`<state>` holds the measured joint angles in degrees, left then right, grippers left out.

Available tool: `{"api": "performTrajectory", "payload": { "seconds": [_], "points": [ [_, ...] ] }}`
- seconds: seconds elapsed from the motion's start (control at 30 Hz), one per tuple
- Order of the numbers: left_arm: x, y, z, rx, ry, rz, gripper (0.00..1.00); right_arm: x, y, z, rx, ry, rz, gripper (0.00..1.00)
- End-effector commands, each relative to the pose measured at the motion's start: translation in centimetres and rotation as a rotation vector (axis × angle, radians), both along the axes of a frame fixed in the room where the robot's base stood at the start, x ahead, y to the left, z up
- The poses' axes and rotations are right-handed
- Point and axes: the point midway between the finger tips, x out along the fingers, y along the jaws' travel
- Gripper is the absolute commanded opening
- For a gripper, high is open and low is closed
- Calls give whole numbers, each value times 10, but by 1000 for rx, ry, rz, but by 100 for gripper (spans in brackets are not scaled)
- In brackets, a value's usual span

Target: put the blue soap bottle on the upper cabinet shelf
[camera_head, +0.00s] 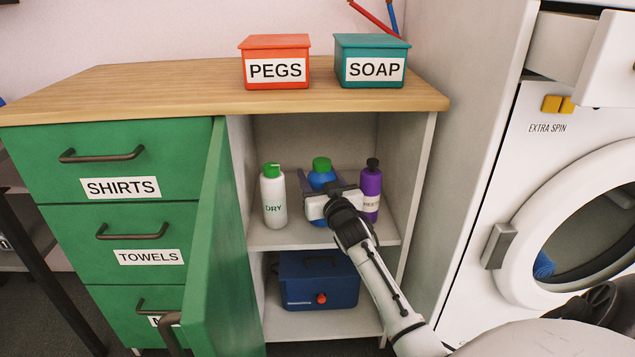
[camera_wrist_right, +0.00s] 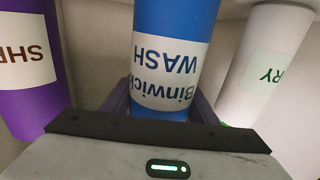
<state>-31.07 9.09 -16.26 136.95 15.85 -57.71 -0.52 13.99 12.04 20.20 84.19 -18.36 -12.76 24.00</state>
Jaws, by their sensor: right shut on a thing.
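The blue soap bottle (camera_head: 321,178) with a green cap is upright in the upper compartment of the open cabinet, just above or on the upper shelf (camera_head: 350,238); I cannot tell whether its base touches. My right gripper (camera_head: 325,183) reaches in from the front and is shut on it. In the right wrist view the blue bottle (camera_wrist_right: 172,50) appears upside down, label reading Binwick WASH, between the purple fingers (camera_wrist_right: 160,108). The gripper hides its middle in the head view. My left gripper is not in view.
A white DRY bottle (camera_head: 273,195) stands left, a purple bottle (camera_head: 371,190) close on the right. A blue box (camera_head: 319,281) sits on the lower shelf. The open green door (camera_head: 222,250) juts out at left. PEGS (camera_head: 274,62) and SOAP (camera_head: 371,61) boxes sit on top.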

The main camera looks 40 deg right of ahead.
Motion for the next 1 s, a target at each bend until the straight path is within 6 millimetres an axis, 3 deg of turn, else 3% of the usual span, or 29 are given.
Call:
{"api": "performTrajectory", "payload": {
  "seconds": [0.37, 0.4, 0.5, 0.83, 1.0],
  "points": [
    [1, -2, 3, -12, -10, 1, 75, 1, 0, -2, -4, -9, 1, 0],
    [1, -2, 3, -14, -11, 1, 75, 0, 0, -5, 0, -3, 0, 58],
    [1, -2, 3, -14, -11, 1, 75, 0, 0, -5, -1, -3, 0, 72],
    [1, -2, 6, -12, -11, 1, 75, 0, 0, -1, -1, -3, 0, 72],
    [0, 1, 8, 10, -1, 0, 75, -21, 11, -1, 1, 0, 1, 72]
  ]
}}
